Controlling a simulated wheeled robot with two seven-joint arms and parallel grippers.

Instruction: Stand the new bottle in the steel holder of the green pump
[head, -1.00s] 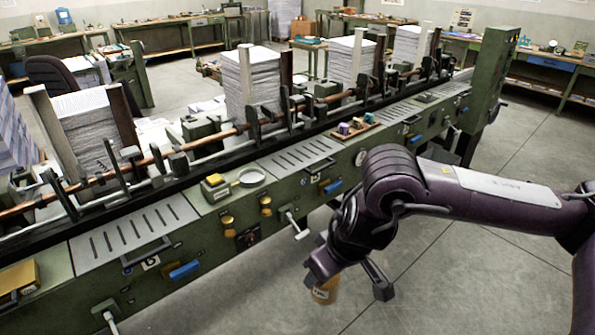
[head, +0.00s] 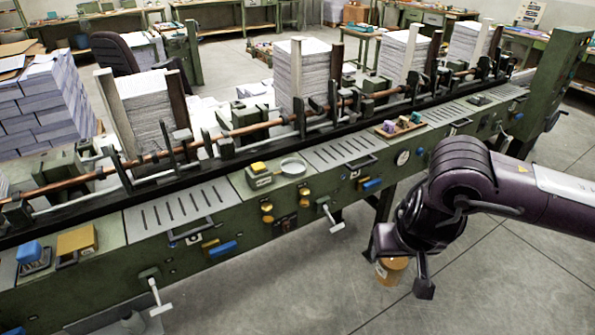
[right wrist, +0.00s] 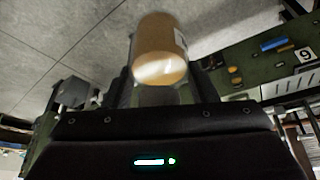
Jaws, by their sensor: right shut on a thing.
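My right gripper (head: 401,273) hangs over the floor in front of the long green machine. It is shut on an amber bottle (head: 390,272) with a pale label. The bottle also shows in the right wrist view (right wrist: 160,50), with its rounded end towards the camera. In the head view my gripper hides its upper part. I cannot make out the green pump or its steel holder in these frames. My left gripper is not in view.
The green gathering machine (head: 335,195) runs diagonally across the head view, with crank handles (head: 158,297) sticking out of its front. Paper stacks (head: 303,78) stand behind it. A small tray of coloured items (head: 401,127) lies on its top. The floor at the right is clear.

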